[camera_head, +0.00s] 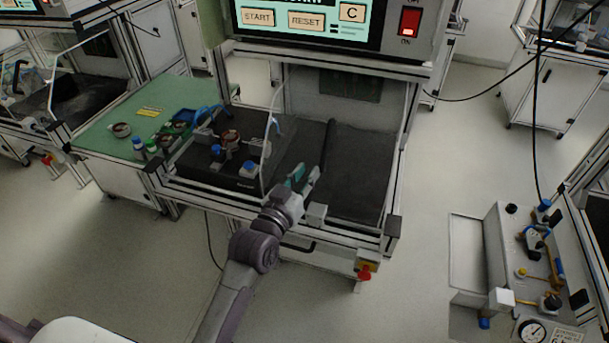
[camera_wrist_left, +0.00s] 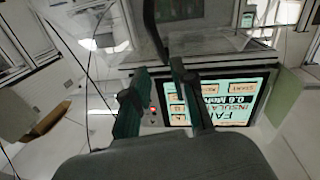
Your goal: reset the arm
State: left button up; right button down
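My left arm reaches in from the bottom left in the head view. Its gripper (camera_head: 305,175) is over the front of the test station's dark work surface (camera_head: 352,165). The two fingers are apart with nothing visible between them; the left wrist view shows the same gap (camera_wrist_left: 160,100). The station's screen (camera_head: 310,22) shows START and RESET buttons in the head view. In the left wrist view the screen (camera_wrist_left: 215,100) appears upside down, with text reading in part "FAI", "INSULA" and "0.6 Moh". My right gripper is in neither view.
A copper-coloured stator-like part (camera_head: 230,138) sits in a fixture left of my gripper. A clear upright panel edge (camera_head: 268,140) stands between them. A green table (camera_head: 105,130) with small parts is further left. A red switch (camera_head: 410,22) is beside the screen. Open floor lies in front.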

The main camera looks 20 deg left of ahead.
pick_arm(q)
jog(key=shift+s, duration=0.15)
dwell(0.3)
